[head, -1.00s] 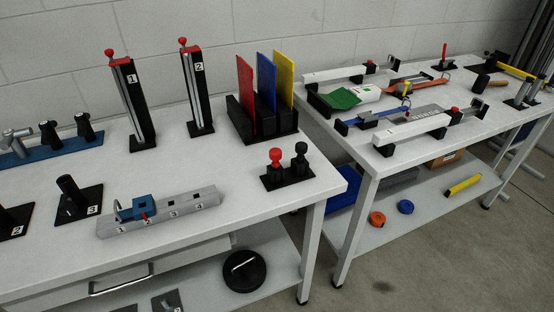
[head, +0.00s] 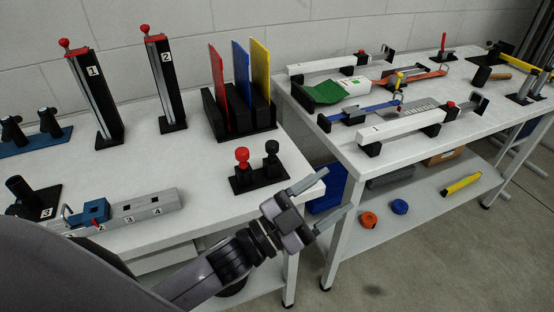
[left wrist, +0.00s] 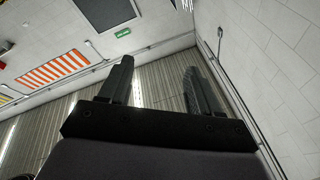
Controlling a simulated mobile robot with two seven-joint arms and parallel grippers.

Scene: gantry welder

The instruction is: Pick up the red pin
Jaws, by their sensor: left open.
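A thin red pin (head: 443,42) stands upright on a small black base at the back of the right table. A thicker red knobbed peg (head: 242,158) stands beside a black one in a black base at the left table's right corner. I cannot tell for sure which of these is the red pin. My left gripper (head: 336,196) is open and empty in front of the gap between the tables, right of the knobbed pegs. My right gripper is not in view.
Red, blue and yellow plates stand in a black rack (head: 268,131). Two tall red-topped black stands (head: 172,123) are left of it. The right table (head: 400,152) carries white bars, clamps and a hammer. Its lower shelf (head: 425,201) holds orange and blue round pieces.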

